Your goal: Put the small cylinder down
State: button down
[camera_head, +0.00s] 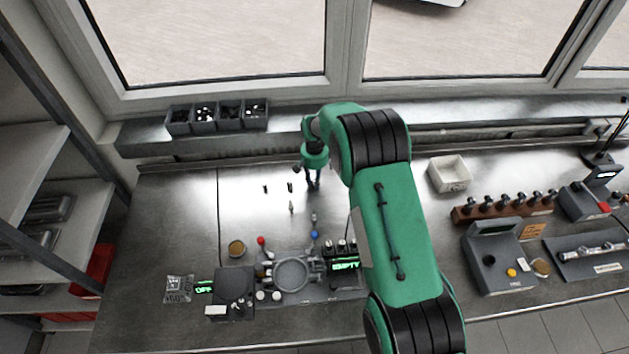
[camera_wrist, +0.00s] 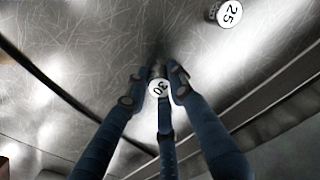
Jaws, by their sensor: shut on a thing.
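My gripper (camera_head: 313,185) reaches down over the bare metal of the back of the bench. In the wrist view its fingers (camera_wrist: 155,86) are closed around a small dark cylinder with a white end marked 30 (camera_wrist: 158,88). The cylinder is close over the metal surface; I cannot tell whether it touches it. A second small cylinder with a white end marked 25 (camera_wrist: 230,14) stands apart from the fingers at the upper right of the wrist view. In the head view the held cylinder is too small to make out between the fingers.
Small dark pieces (camera_head: 290,187) and (camera_head: 265,188) sit left of my gripper, with lighter ones (camera_head: 291,207) and (camera_head: 314,217) in front. A device with a round ring (camera_head: 291,274) stands nearer. A white bin (camera_head: 449,174) is right. Dark bins (camera_head: 217,117) line the back ledge.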

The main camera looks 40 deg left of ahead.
aim_at(314, 179)
jog(key=shift+f, duration=0.15)
jog(key=c, duration=1.5)
grip_release()
jog(key=shift+r, duration=0.2)
jog(key=shift+r+b, duration=0.7)
jog(key=shift+r, duration=5.3)
